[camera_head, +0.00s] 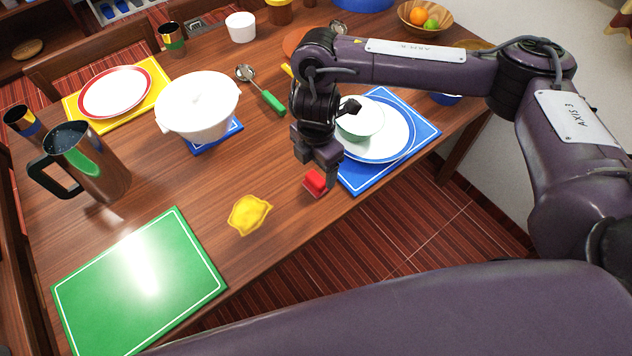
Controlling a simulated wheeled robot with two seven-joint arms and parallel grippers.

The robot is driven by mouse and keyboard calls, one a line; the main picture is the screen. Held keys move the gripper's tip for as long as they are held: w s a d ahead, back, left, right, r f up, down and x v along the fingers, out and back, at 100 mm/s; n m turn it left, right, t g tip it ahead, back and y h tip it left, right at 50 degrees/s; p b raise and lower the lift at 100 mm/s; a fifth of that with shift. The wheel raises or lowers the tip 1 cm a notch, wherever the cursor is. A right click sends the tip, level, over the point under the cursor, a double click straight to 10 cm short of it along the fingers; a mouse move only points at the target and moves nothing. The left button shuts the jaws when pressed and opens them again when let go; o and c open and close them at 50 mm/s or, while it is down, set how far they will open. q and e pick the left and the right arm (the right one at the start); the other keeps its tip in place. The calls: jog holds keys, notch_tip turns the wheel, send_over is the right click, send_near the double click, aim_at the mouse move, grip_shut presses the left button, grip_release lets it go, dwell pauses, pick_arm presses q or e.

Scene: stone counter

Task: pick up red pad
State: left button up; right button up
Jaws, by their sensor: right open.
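The red pad (315,183) is a small red block on the wooden table near its front edge, just left of the blue placemat. My right gripper (318,172) points down directly over the red pad and is open. Its fingers hide part of the pad's upper and right side. I cannot tell whether the fingers touch it. My left gripper is not in view.
A yellow cloth-like item (249,214) lies left of the pad. A blue placemat (362,179) with a plate (405,140) and bowl (361,128) lies right.

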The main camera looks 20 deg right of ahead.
aim_at(316, 177)
notch_tip(316, 177, down, 3)
jog(key=shift+s+r+p, duration=0.1)
jog(key=shift+r+p, duration=0.05)
jog(key=shift+p, duration=0.2)
jog(key=shift+f, duration=0.55)
jog(key=c, duration=1)
jog(key=shift+c, duration=0.2)
jog(key=shift+r, duration=0.1)
jog(key=shift+r, duration=0.65)
notch_tip(316, 177, up, 19)
jog(key=p, duration=0.2)
jog(key=shift+f, duration=0.2)
